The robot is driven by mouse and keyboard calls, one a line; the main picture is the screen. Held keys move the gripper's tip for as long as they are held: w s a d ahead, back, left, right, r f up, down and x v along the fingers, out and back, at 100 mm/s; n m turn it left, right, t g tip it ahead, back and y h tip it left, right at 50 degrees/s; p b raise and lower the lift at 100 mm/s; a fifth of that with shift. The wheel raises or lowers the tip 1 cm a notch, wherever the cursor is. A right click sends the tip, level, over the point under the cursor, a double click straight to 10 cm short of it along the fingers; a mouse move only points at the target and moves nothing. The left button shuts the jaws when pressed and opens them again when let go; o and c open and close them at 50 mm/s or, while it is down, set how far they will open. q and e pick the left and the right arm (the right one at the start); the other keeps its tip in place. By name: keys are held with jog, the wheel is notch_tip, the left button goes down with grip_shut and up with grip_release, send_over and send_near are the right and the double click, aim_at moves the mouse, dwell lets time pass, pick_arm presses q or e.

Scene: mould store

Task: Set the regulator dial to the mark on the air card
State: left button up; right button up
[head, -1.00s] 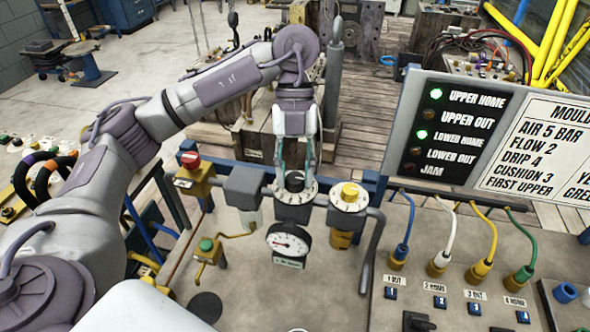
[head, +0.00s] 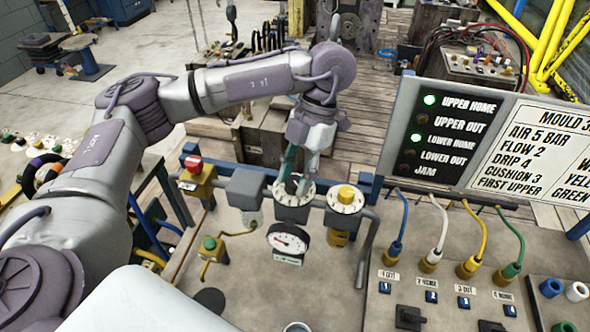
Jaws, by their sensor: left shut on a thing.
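My left gripper (head: 293,182) points down and is shut on the knob of the regulator dial (head: 292,199), a dark knob on a round white scale. The fingers hide most of the knob, and its scale marks are too small to read. A round white pressure gauge (head: 287,240) with a red needle sits just below the regulator. The air card (head: 540,150) is a white sheet on the right board; its top lines read AIR 5 BAR, FLOW 2, DRIP 4, CUSHION 3. My right gripper is not in view.
A yellow knob on a second white dial (head: 345,198) stands close to the right. A red-topped yellow valve box (head: 197,178) and a green button (head: 210,244) are to the left. Lamp panel (head: 436,128) shows two green lights. Coloured cables run into the bench at right.

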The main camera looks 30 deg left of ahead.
pick_arm(q)
jog(key=m+y, duration=0.1)
jog(key=m, duration=0.2)
jog(key=shift+d+m+t, duration=0.1)
jog(key=shift+m+t, duration=0.3)
jog(key=m+y+b, duration=0.1)
jog(key=m, duration=0.2)
jog(key=shift+s+f+m+t, duration=0.1)
jog(key=shift+m+t, duration=0.2)
jog(key=shift+t, duration=0.1)
jog(key=m+t+y+b, duration=0.1)
jog(key=m, duration=0.2)
jog(key=shift+d+m+b, duration=0.1)
jog(key=shift+m+b, duration=0.2)
jog(key=m+t+b, duration=0.1)
jog(key=m, duration=0.2)
jog(key=shift+s+b, duration=0.15)
jog(key=shift+b, duration=0.25)
jog(key=shift+m+t, duration=0.4)
jog(key=o, duration=1.1)
jog(key=shift+o, duration=0.2)
